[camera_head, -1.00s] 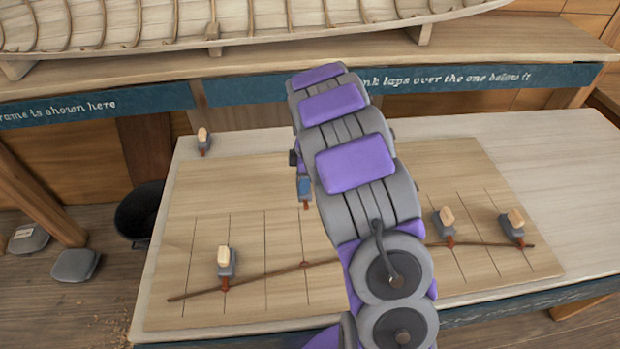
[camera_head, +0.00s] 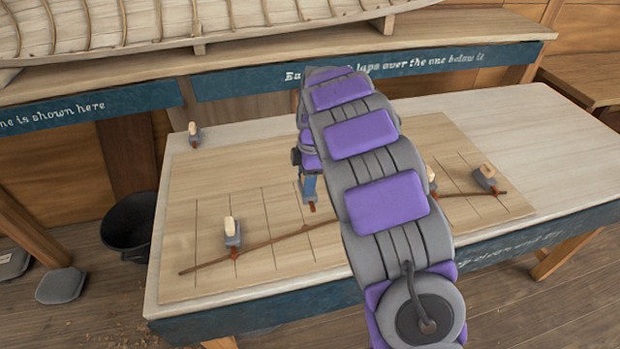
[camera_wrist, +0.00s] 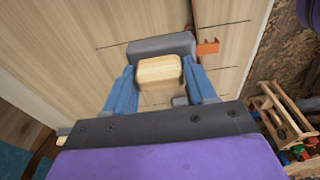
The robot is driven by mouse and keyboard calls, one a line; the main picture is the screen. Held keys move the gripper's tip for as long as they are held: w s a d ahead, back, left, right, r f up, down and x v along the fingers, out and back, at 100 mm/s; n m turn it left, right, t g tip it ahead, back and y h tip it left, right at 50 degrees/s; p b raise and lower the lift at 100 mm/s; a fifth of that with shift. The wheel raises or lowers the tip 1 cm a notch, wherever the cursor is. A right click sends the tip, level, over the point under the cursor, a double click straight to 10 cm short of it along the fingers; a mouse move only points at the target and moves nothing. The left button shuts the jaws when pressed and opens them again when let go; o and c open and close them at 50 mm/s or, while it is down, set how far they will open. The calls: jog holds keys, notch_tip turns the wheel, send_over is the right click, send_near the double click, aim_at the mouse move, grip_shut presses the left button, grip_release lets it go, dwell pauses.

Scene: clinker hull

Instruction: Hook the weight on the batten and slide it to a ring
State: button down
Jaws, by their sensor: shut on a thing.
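My gripper (camera_head: 309,188) is shut on a weight with a grey body (camera_wrist: 160,46) and pale wooden knob; its blue fingers flank the knob in the wrist view (camera_wrist: 163,88). The weight's orange-brown hook (camera_wrist: 208,47) sticks out past the body, and shows below the fingers in the head view. The thin brown batten (camera_head: 268,243) curves across the board; my arm hides part of it. A small reddish mark, perhaps a ring (camera_head: 306,227), lies at the batten just below the hook. I cannot tell whether the hook touches the batten.
Other weights stand at the batten: one at left (camera_head: 232,235), two at right (camera_head: 487,179), one partly hidden by my arm. Another weight (camera_head: 194,135) stands at the board's far left corner. A black bucket (camera_head: 128,225) is left of the table. A hull model (camera_head: 150,25) lies behind.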

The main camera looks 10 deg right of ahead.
jog(key=f, duration=0.3)
jog(key=a+f+b, duration=0.1)
jog(key=f, duration=0.1)
jog(key=shift+f, duration=0.35)
jog(key=shift+d+f, duration=0.15)
jog(key=shift+f, duration=0.4)
jog(key=shift+a+f, duration=0.1)
jog(key=shift+a, duration=1.1)
jog(key=shift+d+b, duration=0.35)
jog(key=shift+d, duration=1.1)
jog(key=shift+a+f, duration=0.35)
jog(key=shift+a, duration=0.45)
jog(key=shift+d+f, duration=0.1)
jog(key=shift+d, duration=0.3)
jog(key=shift+a, duration=0.35)
jog(key=shift+w, duration=0.45)
